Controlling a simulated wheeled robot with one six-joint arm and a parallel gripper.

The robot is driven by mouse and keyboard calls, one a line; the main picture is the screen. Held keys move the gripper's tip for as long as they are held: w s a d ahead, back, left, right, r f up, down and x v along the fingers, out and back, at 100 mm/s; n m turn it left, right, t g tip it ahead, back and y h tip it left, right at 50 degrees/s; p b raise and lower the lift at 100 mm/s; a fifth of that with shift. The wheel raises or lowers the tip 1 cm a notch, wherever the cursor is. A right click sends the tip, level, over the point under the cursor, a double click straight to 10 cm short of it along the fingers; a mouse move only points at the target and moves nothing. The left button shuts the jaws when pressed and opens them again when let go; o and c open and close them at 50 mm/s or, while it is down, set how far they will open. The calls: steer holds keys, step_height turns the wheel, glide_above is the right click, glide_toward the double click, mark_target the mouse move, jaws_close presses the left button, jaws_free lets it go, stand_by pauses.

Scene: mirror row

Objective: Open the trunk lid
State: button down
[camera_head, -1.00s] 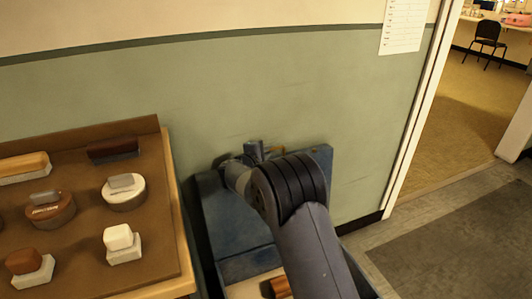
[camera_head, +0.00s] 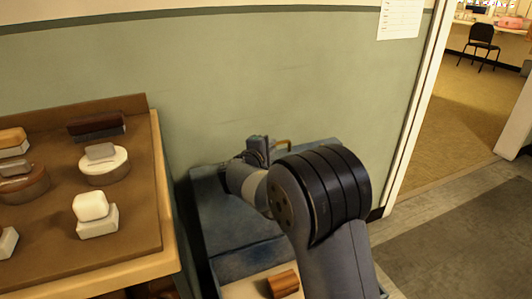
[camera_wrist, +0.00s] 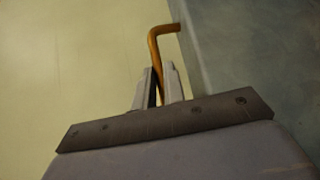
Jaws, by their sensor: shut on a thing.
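The blue trunk lid (camera_head: 225,215) stands raised near the green wall in the head view. Pale trunk interior (camera_head: 240,290) shows below it, with a brown rolled item (camera_head: 283,283) inside. A curved orange-brown handle (camera_head: 282,143) shows at the lid's top edge; it also shows in the wrist view (camera_wrist: 155,42). My gripper (camera_head: 257,150) is at this edge, partly hidden by my arm. In the wrist view my gripper (camera_wrist: 160,76) has its fingers closed around the handle's lower part, beside a blue-grey surface (camera_wrist: 245,50).
A wooden table (camera_head: 160,200) with several brushes and blocks stands close on the left. The green wall (camera_head: 260,80) is behind the trunk. A white door frame (camera_head: 415,100) and doorway are on the right, with open floor (camera_head: 450,240) in front.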

steer(key=shift+s+d+f+b, duration=0.1)
steer(key=shift+s+d+b, duration=0.1)
steer(key=shift+s, duration=0.3)
steer(key=shift+s+d+f+b, duration=0.1)
steer(key=shift+s+d+b, duration=0.1)
steer(key=shift+s, duration=0.3)
steer(key=c, duration=1.5)
jaws_free()
steer(key=shift+r, duration=0.1)
steer(key=p+v, duration=0.2)
steer(key=v, duration=0.8)
steer(key=shift+s+a+r, duration=0.1)
steer(key=shift+s+a, duration=0.05)
steer(key=shift+s, duration=0.2)
